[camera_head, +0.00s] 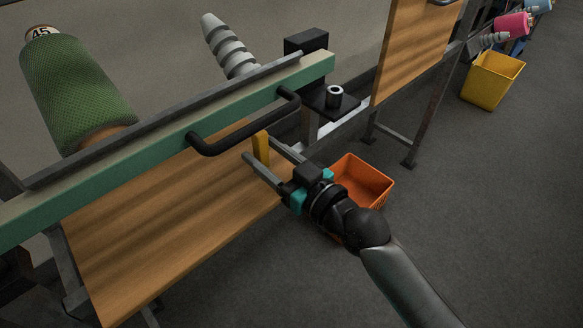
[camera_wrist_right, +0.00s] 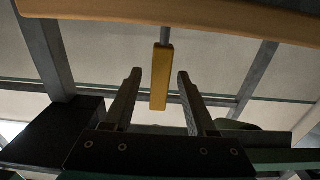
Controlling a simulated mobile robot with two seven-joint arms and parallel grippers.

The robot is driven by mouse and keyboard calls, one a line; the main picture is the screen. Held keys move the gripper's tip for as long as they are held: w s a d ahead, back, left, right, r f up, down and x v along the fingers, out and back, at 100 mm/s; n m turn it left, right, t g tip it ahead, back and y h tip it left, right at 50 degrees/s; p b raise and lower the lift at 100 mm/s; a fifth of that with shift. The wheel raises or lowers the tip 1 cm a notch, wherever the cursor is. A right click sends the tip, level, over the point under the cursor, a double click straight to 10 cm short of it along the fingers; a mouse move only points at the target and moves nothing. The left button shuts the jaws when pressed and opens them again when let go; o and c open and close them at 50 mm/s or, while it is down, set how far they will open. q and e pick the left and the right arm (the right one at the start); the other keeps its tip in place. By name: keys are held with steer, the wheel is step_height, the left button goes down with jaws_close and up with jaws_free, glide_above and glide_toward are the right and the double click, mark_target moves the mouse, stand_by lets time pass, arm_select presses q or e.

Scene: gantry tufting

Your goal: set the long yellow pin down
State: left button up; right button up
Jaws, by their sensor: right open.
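In the right wrist view the yellow pin (camera_wrist_right: 161,77) hangs from a thin grey rod, between the two fingers and clear of both. My right gripper (camera_head: 262,162) is open, with its fingers on either side of the pin. It also shows in the right wrist view (camera_wrist_right: 158,82), with a gap on each side of the pin. My left gripper is not in view.
A black handle (camera_head: 243,142) is fixed to the green rail (camera_head: 160,142) close to my right gripper. A wooden panel (camera_head: 165,225) lies below the rail. An orange bin (camera_head: 366,180) stands on the floor behind my right wrist. A yellow bin (camera_head: 492,80) is farther right.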

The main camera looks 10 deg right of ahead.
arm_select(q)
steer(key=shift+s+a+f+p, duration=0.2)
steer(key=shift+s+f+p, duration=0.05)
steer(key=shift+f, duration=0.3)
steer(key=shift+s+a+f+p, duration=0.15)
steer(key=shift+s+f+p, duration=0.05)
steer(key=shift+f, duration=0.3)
arm_select(e)
steer(key=v, duration=0.7)
steer(key=shift+s, duration=0.2)
steer(key=shift+d, duration=0.15)
